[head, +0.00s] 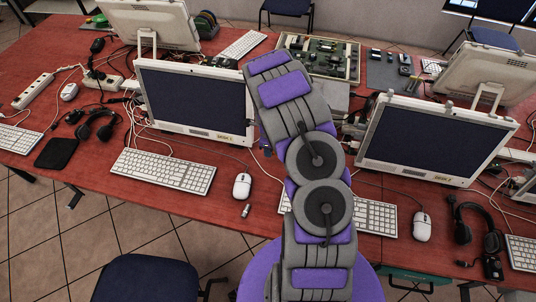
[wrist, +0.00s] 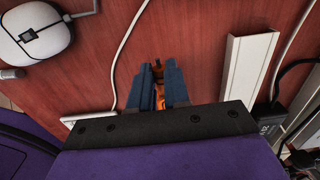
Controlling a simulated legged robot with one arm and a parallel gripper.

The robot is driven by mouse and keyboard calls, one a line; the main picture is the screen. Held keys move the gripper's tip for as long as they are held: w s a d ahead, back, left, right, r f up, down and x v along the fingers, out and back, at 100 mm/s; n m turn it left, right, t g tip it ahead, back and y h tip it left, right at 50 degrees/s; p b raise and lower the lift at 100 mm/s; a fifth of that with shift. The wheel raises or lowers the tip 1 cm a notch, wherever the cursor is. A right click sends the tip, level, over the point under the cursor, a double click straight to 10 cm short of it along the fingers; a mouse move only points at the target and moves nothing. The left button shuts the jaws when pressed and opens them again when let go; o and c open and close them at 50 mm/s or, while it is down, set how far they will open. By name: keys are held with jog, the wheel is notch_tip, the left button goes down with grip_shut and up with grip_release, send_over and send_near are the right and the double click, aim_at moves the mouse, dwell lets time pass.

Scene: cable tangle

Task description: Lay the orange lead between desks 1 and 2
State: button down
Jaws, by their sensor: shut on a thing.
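My gripper (wrist: 160,85) shows in the wrist view with its two dark blue fingers close together over the red desktop. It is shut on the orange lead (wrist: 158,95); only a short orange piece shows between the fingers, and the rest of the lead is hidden. In the head view my arm covers the gripper and the lead. The monitor marked desk 1 (head: 195,98) stands left of my arm. The monitor marked desk 2 (head: 430,140) stands to its right. The red desktop (head: 225,165) runs between them.
A white mouse (wrist: 35,28), a thin white cable (wrist: 128,45), a white strip (wrist: 246,75) and a black box (wrist: 272,115) lie around my gripper. Keyboards, headphones (head: 97,122) and loose cables crowd the desktop. A green circuit board (head: 318,55) lies behind.

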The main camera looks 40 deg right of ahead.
aim_at(267, 159)
notch_tip(267, 159, down, 3)
jog(key=shift+d+r+b, duration=0.1)
jog(key=shift+d+b, duration=0.05)
jog(key=shift+b, duration=0.2)
jog(key=shift+a, duration=0.7)
jog(key=c, duration=1.6)
grip_release()
jog(key=o, duration=0.5)
jog(key=shift+d+f, duration=0.2)
jog(key=shift+d, duration=0.35)
jog(key=shift+a, duration=0.3)
jog(key=shift+r, duration=0.1)
